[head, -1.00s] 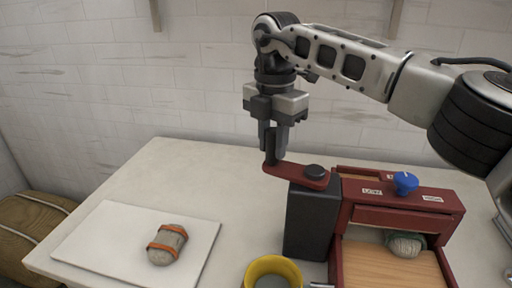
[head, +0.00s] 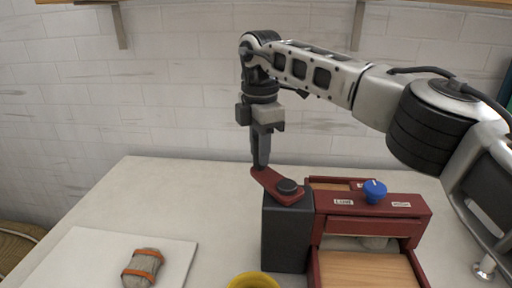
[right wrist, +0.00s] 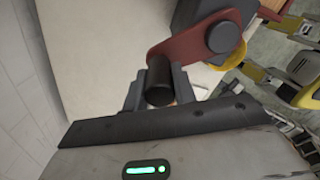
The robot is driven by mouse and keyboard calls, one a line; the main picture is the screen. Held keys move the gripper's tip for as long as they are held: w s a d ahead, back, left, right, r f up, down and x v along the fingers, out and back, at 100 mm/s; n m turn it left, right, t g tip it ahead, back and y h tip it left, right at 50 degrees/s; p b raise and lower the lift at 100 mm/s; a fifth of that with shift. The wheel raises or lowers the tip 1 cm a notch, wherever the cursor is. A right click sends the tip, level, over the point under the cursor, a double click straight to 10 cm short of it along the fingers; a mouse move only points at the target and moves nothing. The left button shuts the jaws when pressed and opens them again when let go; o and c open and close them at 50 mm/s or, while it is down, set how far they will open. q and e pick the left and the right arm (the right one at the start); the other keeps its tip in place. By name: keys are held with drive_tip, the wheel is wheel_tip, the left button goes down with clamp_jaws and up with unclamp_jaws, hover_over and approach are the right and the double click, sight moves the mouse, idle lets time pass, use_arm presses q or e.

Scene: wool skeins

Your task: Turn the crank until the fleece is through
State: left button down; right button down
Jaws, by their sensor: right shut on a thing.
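The crank (head: 272,182) is a red arm with a dark hub on top of a black box (head: 287,235), at the left of a red wooden machine (head: 420,232). My right gripper (head: 261,165) points down from above, shut on the crank's upright handle. The dark handle (right wrist: 160,82) shows between its fingers in the right wrist view. The crank arm points left and back from its hub. The fleece (head: 374,242), a pale grey lump, shows only in part under the machine's front crossbar, behind the wooden board (head: 365,270). My left gripper is out of view.
A blue knob (head: 375,191) stands on the machine's top between small white labels. A yellow-rimmed container (head: 252,281) stands in front of the black box. A grey banded skein (head: 142,267) lies on a white board (head: 80,258) at left. The table between is clear.

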drive_tip(key=shift+w+d+r, duration=0.15)
drive_tip(key=shift+d+r, duration=0.05)
drive_tip(key=shift+r, duration=0.05)
drive_tip(key=c, duration=1.4)
unclamp_jaws()
drive_tip(key=shift+o, duration=1.3)
drive_tip(key=shift+f, duration=0.15)
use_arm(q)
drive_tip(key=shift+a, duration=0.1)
use_arm(e)
drive_tip(key=shift+a, duration=0.1)
